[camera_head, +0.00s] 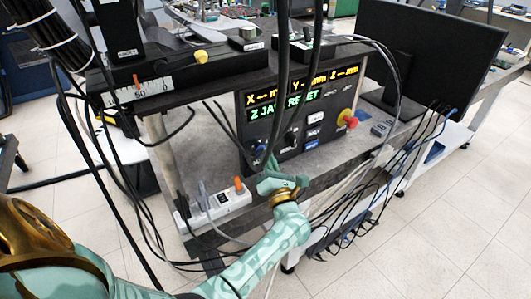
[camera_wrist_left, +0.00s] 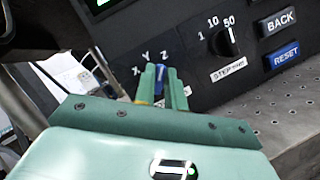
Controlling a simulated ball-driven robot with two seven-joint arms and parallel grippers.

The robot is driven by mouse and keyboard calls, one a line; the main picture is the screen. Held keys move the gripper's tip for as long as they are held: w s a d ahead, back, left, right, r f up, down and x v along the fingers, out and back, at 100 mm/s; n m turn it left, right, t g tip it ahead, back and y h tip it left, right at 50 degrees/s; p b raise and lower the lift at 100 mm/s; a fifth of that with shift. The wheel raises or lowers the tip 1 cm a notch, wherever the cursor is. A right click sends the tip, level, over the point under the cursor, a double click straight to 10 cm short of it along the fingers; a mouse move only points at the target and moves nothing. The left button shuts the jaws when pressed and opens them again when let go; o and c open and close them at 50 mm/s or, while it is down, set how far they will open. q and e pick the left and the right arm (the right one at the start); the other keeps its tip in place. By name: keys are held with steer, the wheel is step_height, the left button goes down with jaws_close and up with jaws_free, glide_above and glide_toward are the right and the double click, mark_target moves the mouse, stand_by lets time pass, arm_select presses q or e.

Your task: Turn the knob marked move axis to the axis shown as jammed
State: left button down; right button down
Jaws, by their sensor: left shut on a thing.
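The control panel (camera_head: 300,115) shows yellow X, Y and Z readouts. A green line on its display (camera_head: 285,104) reads "Z JA… RESET", partly covered by cables. My left gripper (camera_head: 267,172) is at the panel's lower left. In the left wrist view, its two fingers (camera_wrist_left: 162,85) are shut on a blue knob (camera_wrist_left: 159,76) below the letters X, Y and Z. The visible blue top of the knob points up near the Z. The knob's name label is hidden by the fingers. My right gripper is not in view.
A step knob (camera_wrist_left: 229,42) marked 1, 10, 50 is right of the held knob, beside BACK (camera_wrist_left: 277,21) and RESET (camera_wrist_left: 281,54) buttons. A red emergency knob (camera_head: 350,121) is at the panel's right. A power strip (camera_head: 222,203) and loose cables lie left.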

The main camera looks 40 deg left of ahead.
arm_select(q)
steer(key=shift+m+t+h+p, duration=0.3)
steer(key=shift+m+p, duration=0.2)
steer(key=shift+m, duration=0.3)
steer(key=c, duration=1.5)
jaws_free()
steer(key=shift+w+d, duration=0.1)
steer(key=shift+o, duration=0.2)
